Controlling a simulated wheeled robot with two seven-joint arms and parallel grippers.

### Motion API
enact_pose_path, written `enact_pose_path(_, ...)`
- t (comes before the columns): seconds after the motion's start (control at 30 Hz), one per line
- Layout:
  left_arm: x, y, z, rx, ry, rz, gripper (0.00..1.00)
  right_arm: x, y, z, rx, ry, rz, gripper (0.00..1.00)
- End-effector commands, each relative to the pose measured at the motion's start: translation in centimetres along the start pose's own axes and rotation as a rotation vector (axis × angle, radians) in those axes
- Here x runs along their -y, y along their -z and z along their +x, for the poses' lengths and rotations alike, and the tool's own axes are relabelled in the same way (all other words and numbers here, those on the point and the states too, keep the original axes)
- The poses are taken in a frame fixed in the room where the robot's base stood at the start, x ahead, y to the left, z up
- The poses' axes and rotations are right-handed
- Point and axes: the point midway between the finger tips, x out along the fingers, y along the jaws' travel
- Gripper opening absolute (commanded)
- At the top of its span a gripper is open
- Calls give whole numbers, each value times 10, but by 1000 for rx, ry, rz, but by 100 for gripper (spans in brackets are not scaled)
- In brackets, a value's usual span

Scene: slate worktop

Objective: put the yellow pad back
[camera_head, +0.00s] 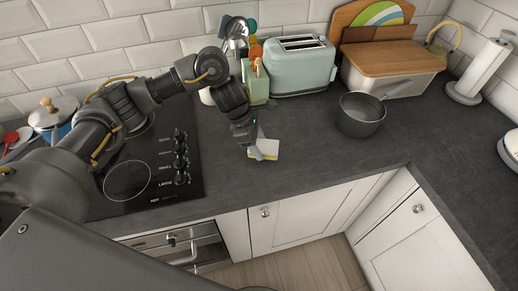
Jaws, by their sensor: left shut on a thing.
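The yellow pad (269,157) is at the worktop's middle, right of the cooktop. It looks white with a yellow edge along its lower side. My left gripper (256,152) reaches down from above and is shut on the pad at its left part. The gripper covers some of the pad, and I cannot tell whether the pad touches the worktop. My right gripper is not in view.
A green bottle (257,84) and a mint toaster (302,65) stand behind the gripper. A grey saucepan (361,116) stands to the right, before a wooden-lidded bread bin (391,65). The black cooktop (150,170) is left. The worktop (310,150) between pad and saucepan is clear.

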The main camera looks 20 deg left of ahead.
Motion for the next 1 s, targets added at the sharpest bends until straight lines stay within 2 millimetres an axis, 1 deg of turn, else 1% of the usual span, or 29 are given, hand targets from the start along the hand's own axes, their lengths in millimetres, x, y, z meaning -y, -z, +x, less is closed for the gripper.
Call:
enact_pose_path(0.1,-3,2,6,0,3,-3,25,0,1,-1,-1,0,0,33)
enact_pose_path(0.2,-2,7,16,-2,5,-4,25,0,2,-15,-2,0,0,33)
enact_pose_path(0.3,-3,11,26,-1,4,-4,25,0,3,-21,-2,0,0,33)
enact_pose_path(0.4,-3,14,32,-1,1,-1,25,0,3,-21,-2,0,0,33)
enact_pose_path(0.6,-3,14,33,-1,0,0,25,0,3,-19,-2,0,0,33)
enact_pose_path(0.77,-4,15,36,-1,1,0,25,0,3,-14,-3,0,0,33)
enact_pose_path(0.8,-4,14,35,0,1,0,58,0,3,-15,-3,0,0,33)
enact_pose_path(0.93,-3,14,35,-1,1,0,75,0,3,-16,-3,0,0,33)
enact_pose_path(1.0,-3,14,35,0,1,-1,76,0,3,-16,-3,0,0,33)
